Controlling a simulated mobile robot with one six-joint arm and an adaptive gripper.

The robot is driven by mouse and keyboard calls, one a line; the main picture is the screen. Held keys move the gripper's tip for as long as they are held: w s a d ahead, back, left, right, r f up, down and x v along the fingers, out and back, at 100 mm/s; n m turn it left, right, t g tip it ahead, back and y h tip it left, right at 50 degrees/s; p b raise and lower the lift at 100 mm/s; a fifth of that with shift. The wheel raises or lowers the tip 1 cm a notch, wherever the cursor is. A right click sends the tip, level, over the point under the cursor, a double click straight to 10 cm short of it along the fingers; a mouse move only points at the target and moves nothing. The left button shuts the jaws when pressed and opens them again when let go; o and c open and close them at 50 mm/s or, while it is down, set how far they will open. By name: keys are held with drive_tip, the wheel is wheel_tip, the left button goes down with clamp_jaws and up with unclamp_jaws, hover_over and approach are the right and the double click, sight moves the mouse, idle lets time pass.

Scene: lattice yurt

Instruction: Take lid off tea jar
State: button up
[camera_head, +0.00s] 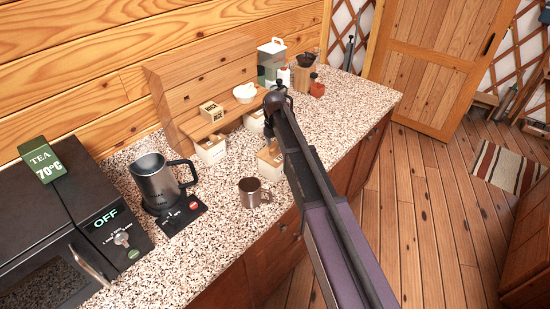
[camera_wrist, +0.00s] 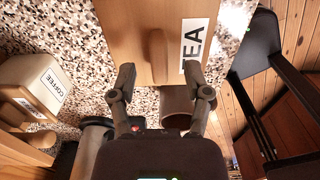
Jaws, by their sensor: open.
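The tea jar's wooden lid (camera_wrist: 120,35) fills the top middle of the wrist view, with a raised wooden handle (camera_wrist: 157,50) and a white TEA label (camera_wrist: 194,42). My gripper (camera_wrist: 160,78) is open, its two fingers apart on either side of the handle's line. I cannot tell whether they touch the lid. In the head view a jar with a wooden lid (camera_head: 270,155), likely the tea jar, stands on the counter below my gripper, partly hidden by my arm. The fingertips are hard to make out there.
The coffee jar (camera_wrist: 38,85) stands close by on the left in the wrist view. A mug (camera_head: 252,192) and a kettle (camera_head: 155,185) stand nearby on the speckled counter (camera_head: 225,235). A wooden shelf unit (camera_head: 185,85) rises behind the jars.

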drive_tip(key=shift+f+b, duration=0.65)
drive_tip(key=shift+f, duration=0.25)
clamp_jaws()
